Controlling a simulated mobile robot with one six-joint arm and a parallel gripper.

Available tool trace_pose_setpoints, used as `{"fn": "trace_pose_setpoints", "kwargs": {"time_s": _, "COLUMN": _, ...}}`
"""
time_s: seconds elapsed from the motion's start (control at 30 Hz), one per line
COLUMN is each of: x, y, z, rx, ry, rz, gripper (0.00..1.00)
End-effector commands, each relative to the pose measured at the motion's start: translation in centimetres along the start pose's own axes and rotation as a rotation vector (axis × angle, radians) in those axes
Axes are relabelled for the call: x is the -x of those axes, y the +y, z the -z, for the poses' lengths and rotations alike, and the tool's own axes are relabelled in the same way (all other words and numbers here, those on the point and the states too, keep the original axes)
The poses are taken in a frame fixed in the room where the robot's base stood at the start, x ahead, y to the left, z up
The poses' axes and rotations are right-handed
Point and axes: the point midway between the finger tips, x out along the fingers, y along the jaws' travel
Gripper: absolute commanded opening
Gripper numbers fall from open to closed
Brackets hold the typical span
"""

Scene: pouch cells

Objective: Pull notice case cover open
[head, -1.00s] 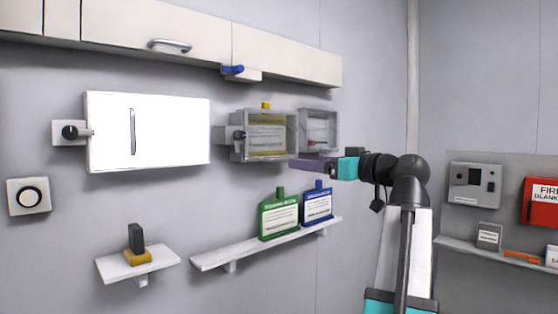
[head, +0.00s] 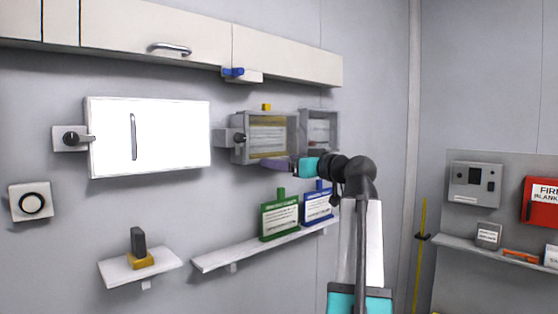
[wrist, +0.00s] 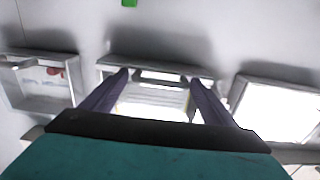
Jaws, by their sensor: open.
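The notice case (head: 294,122) is a grey-framed box on the wall with a see-through front and a yellow-edged notice inside. Its cover looks closed. In the wrist view the same case (wrist: 112,67) is in the middle, appearing upside down, with a dark bar handle (wrist: 160,80) along its edge. My gripper (head: 275,163) is at the case's lower edge. In the wrist view its purple fingers (wrist: 160,77) are open, one on each side of the handle. I cannot tell whether they touch it. My gripper hides part of the case's lower edge.
A second grey case (head: 333,128) is close on the right. A white panel (head: 175,135) with a slim handle is on the left. A shelf (head: 215,260) with green (head: 279,218) and blue (head: 318,205) cards is below. A cupboard (head: 290,62) overhangs above.

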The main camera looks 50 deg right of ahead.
Motion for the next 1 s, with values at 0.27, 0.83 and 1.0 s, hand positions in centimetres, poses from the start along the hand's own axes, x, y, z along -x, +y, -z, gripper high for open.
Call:
{"fn": "trace_pose_setpoints", "kwargs": {"time_s": 0.27, "x": -1.3, "y": 0.0, "z": 0.1, "rx": 0.001, "ry": 0.001, "rz": 0.0, "gripper": 0.8}}
{"fn": "trace_pose_setpoints", "kwargs": {"time_s": 0.83, "x": -1.1, "y": -1.0, "z": -0.1, "rx": 0.002, "ry": 0.0, "rz": -0.002, "gripper": 0.33}}
{"fn": "trace_pose_setpoints", "kwargs": {"time_s": 1.0, "x": -1.3, "y": -0.3, "z": -0.1, "rx": 0.0, "ry": -0.001, "rz": 0.01, "gripper": 0.33}}
